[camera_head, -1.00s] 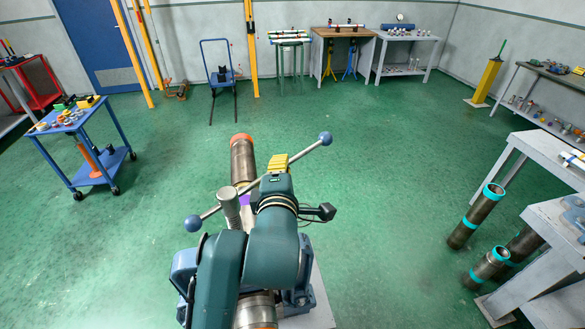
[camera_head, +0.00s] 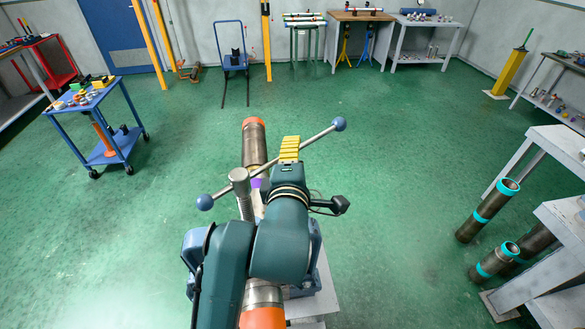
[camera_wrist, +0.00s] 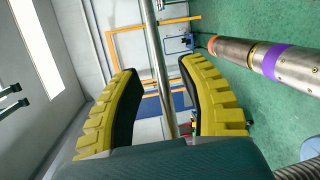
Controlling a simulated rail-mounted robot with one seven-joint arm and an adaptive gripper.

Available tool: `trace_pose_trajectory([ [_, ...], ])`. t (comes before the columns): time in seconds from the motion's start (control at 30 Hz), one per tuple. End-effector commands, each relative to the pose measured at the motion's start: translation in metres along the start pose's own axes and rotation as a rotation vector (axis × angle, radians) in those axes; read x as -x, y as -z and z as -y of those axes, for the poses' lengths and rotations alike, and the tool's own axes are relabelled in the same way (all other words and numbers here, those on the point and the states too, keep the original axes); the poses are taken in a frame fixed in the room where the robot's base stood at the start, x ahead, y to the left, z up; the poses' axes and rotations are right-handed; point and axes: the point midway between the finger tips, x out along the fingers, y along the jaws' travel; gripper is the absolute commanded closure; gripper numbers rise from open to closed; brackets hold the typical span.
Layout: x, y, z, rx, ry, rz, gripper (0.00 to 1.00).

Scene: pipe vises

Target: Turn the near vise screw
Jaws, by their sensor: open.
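The vise screw (camera_head: 241,187) is a grey threaded post in the head view. Its handle is a long metal bar (camera_head: 318,138) with a blue ball at each end, slanting up to the right. My gripper (camera_head: 290,148), with yellow ridged fingers, is at the bar to the right of the screw. In the wrist view my gripper (camera_wrist: 160,66) is open, with the bar (camera_wrist: 157,60) running between its fingers. Gaps show on both sides of the bar. The blue vise body (camera_head: 193,250) is mostly hidden behind my arm.
A pipe (camera_head: 254,145) with an orange end lies through the vise; it also shows in the wrist view (camera_wrist: 270,60). A blue cart (camera_head: 100,115) stands at left. Pipes with turquoise bands (camera_head: 488,208) stand by grey tables at right.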

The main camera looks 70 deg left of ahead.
Motion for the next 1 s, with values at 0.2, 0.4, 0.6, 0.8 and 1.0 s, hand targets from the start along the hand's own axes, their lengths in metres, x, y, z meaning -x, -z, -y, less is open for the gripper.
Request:
trace_pose_trajectory([
  [0.2,0.057,-0.001,0.000,0.000,0.000,0.003,0.59],
  [0.4,0.093,-0.001,0.000,0.000,0.000,0.004,0.59],
  [0.6,0.101,0.000,0.000,0.000,0.000,0.001,0.59],
  [0.8,0.101,0.000,0.000,0.000,0.000,0.001,0.59],
  [1.0,0.101,0.000,0.000,0.000,0.000,0.002,0.59],
])
